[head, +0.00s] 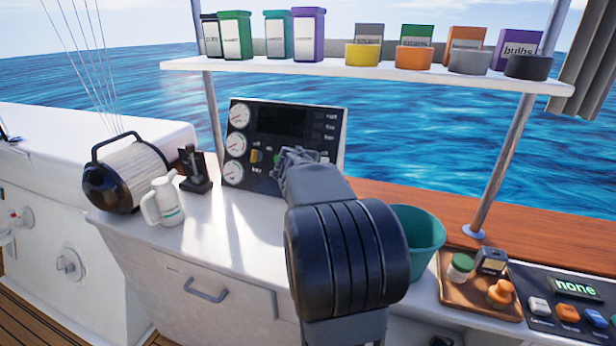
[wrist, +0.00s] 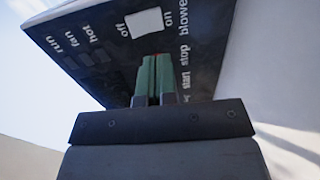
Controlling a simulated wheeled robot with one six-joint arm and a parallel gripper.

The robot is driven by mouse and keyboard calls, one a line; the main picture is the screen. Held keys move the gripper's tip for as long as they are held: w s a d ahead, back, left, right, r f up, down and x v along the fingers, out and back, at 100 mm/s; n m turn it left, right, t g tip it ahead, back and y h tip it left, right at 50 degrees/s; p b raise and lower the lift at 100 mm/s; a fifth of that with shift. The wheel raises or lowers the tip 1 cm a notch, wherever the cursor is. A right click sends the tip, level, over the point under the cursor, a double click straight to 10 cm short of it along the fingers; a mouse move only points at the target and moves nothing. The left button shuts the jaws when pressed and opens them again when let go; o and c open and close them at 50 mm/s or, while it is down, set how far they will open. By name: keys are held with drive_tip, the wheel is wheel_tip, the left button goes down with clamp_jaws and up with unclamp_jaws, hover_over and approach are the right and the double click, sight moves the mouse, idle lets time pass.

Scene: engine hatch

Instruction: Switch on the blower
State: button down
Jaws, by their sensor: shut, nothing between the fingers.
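The dark control panel (head: 290,104) stands on the white counter below the shelf. In the wrist view the panel appears turned on its side, with "start", "stop" and "blower" labels (wrist: 184,50) along its right part. A sliver of red shows just beyond the tips. The fingers hide the controls there, and contact cannot be told. My gripper (head: 290,158) also covers the panel's lower middle.
A teal bucket (head: 418,238) stands right of my arm. A tray (head: 455,293) with small items and a button box (head: 560,308) reading "none" are farther right. A white jug (head: 162,203) and a dark lever (head: 194,170) stand left. The shelf (head: 370,70) overhangs the back.

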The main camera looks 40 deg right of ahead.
drive_tip(key=shift+a+f+v, duration=0.1)
drive_tip(key=shift+f+v, duration=0.1)
drive_tip(key=shift+v, duration=0.7)
drive_tip(key=shift+a+f+v, duration=0.1)
drive_tip(key=shift+f+v, duration=0.05)
drive_tip(key=shift+v, duration=0.75)
drive_tip(key=shift+a+f+v, duration=0.1)
drive_tip(key=shift+f+v, duration=0.1)
drive_tip(key=shift+v, duration=0.7)
drive_tip(key=shift+s, duration=0.2)
drive_tip(key=s+a+f+m+g+y+p, duration=0.2)
drive_tip(key=s+a+f+m+y+p, duration=0.3)
drive_tip(key=a, duration=0.4)
drive_tip(key=s+a+r+y+p, duration=0.3)
drive_tip(key=a+r+p, duration=0.1)
drive_tip(key=a, duration=0.6)
drive_tip(key=s+a+r+y+p, duration=0.2)
drive_tip(key=s+a+r+p, duration=0.2)
drive_tip(key=a, duration=0.6)
drive_tip(key=p, duration=0.2)
drive_tip(key=shift+a+r+y+p, duration=0.2)
drive_tip(key=shift+y+p, duration=0.2)
drive_tip(key=c, duration=1.8)
unclamp_jaws()
drive_tip(key=shift+s, duration=0.15)
